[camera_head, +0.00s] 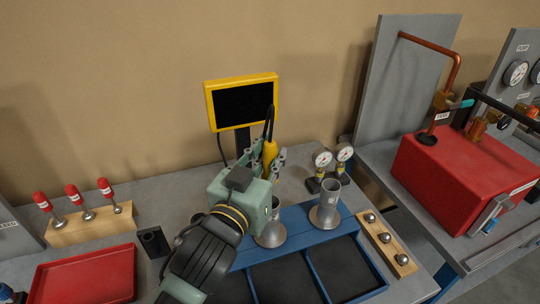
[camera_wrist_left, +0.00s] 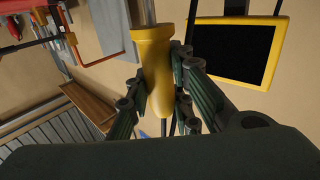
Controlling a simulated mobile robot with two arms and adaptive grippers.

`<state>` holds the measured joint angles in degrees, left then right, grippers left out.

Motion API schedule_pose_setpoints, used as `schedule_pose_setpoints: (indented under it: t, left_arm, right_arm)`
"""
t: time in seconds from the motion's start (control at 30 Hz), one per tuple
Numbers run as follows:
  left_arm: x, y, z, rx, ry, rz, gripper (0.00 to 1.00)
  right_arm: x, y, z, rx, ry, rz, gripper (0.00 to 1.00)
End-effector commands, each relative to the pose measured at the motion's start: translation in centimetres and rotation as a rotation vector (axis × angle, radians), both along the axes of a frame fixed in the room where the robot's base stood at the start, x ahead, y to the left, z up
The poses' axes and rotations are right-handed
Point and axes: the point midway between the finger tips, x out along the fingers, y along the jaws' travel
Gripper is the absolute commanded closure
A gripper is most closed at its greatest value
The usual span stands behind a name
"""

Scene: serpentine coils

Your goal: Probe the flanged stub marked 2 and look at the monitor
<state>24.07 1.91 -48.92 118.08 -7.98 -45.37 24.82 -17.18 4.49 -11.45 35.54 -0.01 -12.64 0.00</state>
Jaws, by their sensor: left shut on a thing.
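My left gripper (camera_head: 271,162) is shut on a yellow probe (camera_head: 269,149), whose handle stands roughly upright with a black cable at its top. The left wrist view shows the yellow handle (camera_wrist_left: 153,75) between the fingers, with a grey metal shaft beyond it. One grey flanged stub (camera_head: 329,208) stands to the right of the gripper. Another flanged stub (camera_head: 270,236) stands partly hidden behind my left wrist. I cannot read a number on either. The yellow-framed monitor (camera_head: 242,104) stands behind the gripper; its screen is black. It also shows in the left wrist view (camera_wrist_left: 268,79).
A blue tray (camera_head: 308,268) with dark compartments lies in front of the stubs. Two gauges (camera_head: 333,156) stand behind them. A wooden block with steel balls (camera_head: 384,242) is at right, a rack of red-topped pins (camera_head: 90,226) and a red tray (camera_head: 83,277) at left.

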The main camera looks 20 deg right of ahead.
Motion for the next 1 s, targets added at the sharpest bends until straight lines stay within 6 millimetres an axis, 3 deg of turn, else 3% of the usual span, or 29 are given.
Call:
schedule_pose_setpoints:
  t: [1.0]
  left_arm:
    - [-0.1, 0.0, -2.1, -0.001, -0.002, 0.000, 1.00]
  right_arm:
    - [-0.1, -0.2, -1.3, -0.002, 0.001, 0.001, 0.60]
